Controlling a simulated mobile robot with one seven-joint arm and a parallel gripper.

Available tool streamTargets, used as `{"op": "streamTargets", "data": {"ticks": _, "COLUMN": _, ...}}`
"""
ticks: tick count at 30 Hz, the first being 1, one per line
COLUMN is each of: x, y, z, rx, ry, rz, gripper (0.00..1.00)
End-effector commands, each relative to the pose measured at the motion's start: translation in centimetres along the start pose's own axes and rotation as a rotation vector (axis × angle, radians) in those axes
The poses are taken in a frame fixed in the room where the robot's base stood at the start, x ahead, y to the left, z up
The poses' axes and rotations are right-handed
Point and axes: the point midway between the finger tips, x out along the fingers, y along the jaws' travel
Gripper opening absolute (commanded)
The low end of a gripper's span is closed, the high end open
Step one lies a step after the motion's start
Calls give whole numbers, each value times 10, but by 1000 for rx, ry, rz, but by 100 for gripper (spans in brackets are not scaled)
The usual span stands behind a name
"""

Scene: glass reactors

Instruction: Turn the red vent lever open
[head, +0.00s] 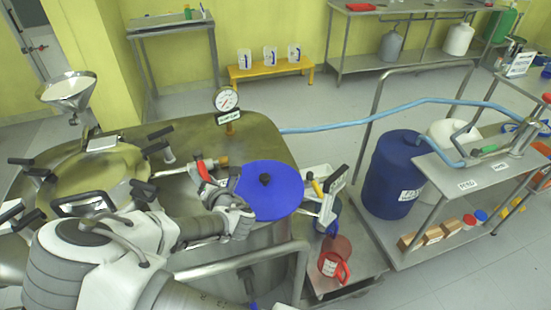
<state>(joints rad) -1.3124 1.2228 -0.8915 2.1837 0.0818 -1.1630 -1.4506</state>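The red vent lever (202,170) is on a small brass-ended valve (222,160) on top of the steel reactor (258,150), left of a blue lid. My arm reaches in from the lower left. My gripper (211,181) is right at the lever, just below and to the right of it in the head view. The gripper overlaps the lower part of the lever. I cannot tell whether the fingers touch it or are closed around it, since the fingertips are small and partly hidden.
A blue round lid (272,203) with a black knob lies close right of my gripper. A pressure gauge (227,99) stands behind the valve. Black-handled clamps ring the manway (100,170) to the left. A steel rail (240,262) runs in front. A light blue hose (370,118) leads right.

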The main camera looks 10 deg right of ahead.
Motion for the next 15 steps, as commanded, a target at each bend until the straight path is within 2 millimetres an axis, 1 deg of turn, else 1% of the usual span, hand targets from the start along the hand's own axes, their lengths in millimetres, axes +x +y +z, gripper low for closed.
{"op": "streamTargets", "data": {"ticks": 1, "x": -11, "y": 0, "z": 0, "rx": 1, "ry": 1, "rz": -1, "gripper": 61}}
{"op": "streamTargets", "data": {"ticks": 3, "x": -25, "y": 0, "z": -1, "rx": 0, "ry": 1, "rz": 0, "gripper": 61}}
{"op": "streamTargets", "data": {"ticks": 14, "x": -97, "y": 0, "z": 0, "rx": 1, "ry": 2, "rz": -1, "gripper": 61}}
{"op": "streamTargets", "data": {"ticks": 15, "x": -107, "y": 2, "z": 3, "rx": 0, "ry": 3, "rz": -3, "gripper": 61}}
